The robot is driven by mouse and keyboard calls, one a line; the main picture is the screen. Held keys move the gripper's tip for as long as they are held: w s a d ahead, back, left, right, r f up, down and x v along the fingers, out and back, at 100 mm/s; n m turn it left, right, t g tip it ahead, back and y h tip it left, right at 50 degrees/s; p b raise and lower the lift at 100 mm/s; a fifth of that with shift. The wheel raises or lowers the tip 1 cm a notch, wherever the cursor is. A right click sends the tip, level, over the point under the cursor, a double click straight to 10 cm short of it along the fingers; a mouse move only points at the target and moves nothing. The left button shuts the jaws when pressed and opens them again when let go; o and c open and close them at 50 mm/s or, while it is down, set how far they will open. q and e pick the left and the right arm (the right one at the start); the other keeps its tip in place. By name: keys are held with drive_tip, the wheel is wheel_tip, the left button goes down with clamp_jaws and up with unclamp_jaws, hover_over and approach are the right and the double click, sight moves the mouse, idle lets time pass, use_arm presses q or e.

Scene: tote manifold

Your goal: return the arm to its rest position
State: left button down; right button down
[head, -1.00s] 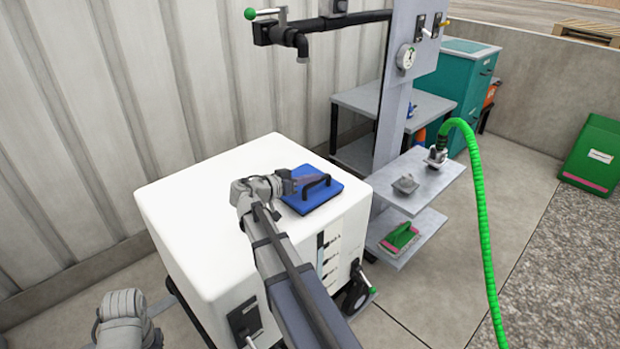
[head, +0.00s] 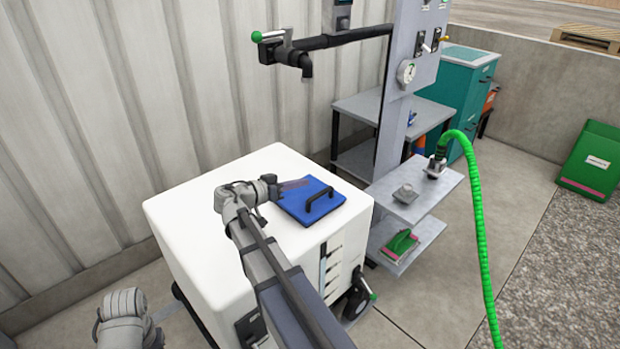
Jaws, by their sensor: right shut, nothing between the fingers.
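My right arm reaches up from the bottom of the head view over the white tote. Its gripper (head: 293,184) is shut and empty, in front of the far left part of the blue lid (head: 292,208); I cannot tell how high above the lid it is. The lid lies on the tote's top and has a black handle (head: 320,201), which stands to the right of the fingers, apart from them in the picture. A grey part of my left arm (head: 124,318) shows at the lower left; its gripper is out of view.
The white tote (head: 200,245) stands beneath my right arm. A black pipe with a green-knobbed valve (head: 275,45) juts from the grey post behind it. Grey shelves (head: 415,205) and a green hose (head: 478,210) stand to the right.

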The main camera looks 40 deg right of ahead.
drive_tip(key=shift+p+v, duration=0.35)
drive_tip(key=shift+v, duration=1.95)
drive_tip(key=shift+s, duration=0.1)
drive_tip(key=s+a+r+n+y+p, duration=0.2)
drive_tip(key=s+a+n+y+p, duration=0.2)
drive_tip(key=a, duration=0.7)
drive_tip(key=s+a+r+n+y+p, duration=0.2)
drive_tip(key=s+a+n+y+p, duration=0.3)
drive_tip(key=a+n+p, duration=0.3)
drive_tip(key=s+a+r+n+y+p, duration=0.2)
drive_tip(key=s+a+n+y+p, duration=0.3)
drive_tip(key=a+p, duration=0.6)
drive_tip(key=s+a+n, duration=0.1)
drive_tip(key=a, duration=0.3)
drive_tip(key=shift+s+a+r, duration=0.3)
drive_tip(key=shift+a, duration=0.1)
drive_tip(key=shift+d, duration=0.1)
